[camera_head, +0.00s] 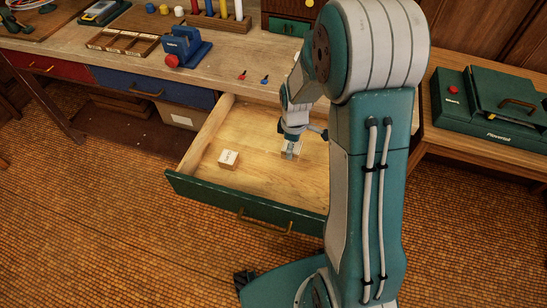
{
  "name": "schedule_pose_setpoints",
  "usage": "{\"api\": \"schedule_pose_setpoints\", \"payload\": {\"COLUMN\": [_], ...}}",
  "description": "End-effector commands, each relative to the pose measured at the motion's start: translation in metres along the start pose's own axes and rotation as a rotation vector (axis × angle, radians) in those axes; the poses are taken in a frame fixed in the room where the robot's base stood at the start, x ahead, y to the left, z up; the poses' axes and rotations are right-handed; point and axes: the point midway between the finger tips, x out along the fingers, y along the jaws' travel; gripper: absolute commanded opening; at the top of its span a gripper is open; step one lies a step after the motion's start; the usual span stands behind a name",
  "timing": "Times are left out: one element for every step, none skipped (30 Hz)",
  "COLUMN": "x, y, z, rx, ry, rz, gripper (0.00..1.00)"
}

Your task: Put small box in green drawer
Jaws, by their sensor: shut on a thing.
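The green drawer (235,203) is pulled open below the workbench, and its wooden inside shows. A small light box (228,159) lies on the drawer floor at the left. My gripper (290,156) is inside the drawer area, right of that box. It is shut on a second small box (291,149), at or just above the drawer floor; I cannot tell whether it touches. The gripper's fingers are small in this view, and my arm hides the right part of the drawer.
A blue drawer (152,88) and a red drawer (47,66) are closed at the left. The bench top (235,62) holds a blue device (186,46), a wooden tray and several pegs. A green case (490,115) stands on a side table at the right.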

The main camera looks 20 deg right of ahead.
Motion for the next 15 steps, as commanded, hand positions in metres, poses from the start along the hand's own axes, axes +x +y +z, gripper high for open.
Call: {"api": "schedule_pose_setpoints", "payload": {"x": [0.006, 0.009, 0.017, 0.023, 0.028, 0.035, 0.040, 0.044, 0.050, 0.052, 0.055, 0.057, 0.058, 0.060, 0.062], "y": [0.001, 0.001, 0.002, 0.002, 0.002, 0.003, 0.004, 0.004, 0.004, 0.004, 0.005, 0.005, 0.006, 0.006, 0.006], "z": [-0.012, -0.018, -0.023, -0.027, -0.031, -0.037, -0.042, -0.045, -0.049, -0.052, -0.054, -0.056, -0.058, -0.059, -0.060], "rx": [-0.004, -0.004, -0.001, -0.001, -0.002, -0.001, -0.001, -0.001, -0.001, 0.000, 0.001, 0.001, 0.001, 0.002, 0.001], "ry": [0.000, 0.000, -0.001, -0.001, -0.002, -0.002, -0.002, -0.001, -0.002, -0.001, -0.001, 0.000, 0.000, 0.000, 0.000], "rz": [-0.001, -0.002, -0.003, -0.003, -0.004, -0.002, -0.002, -0.001, -0.002, 0.000, 0.000, 0.001, 0.001, 0.001, 0.001], "gripper": [0.23, 0.23, 0.23, 0.23, 0.23, 0.23, 0.23, 0.23, 0.23, 0.23, 0.23, 0.23, 0.23, 0.23, 0.23]}}
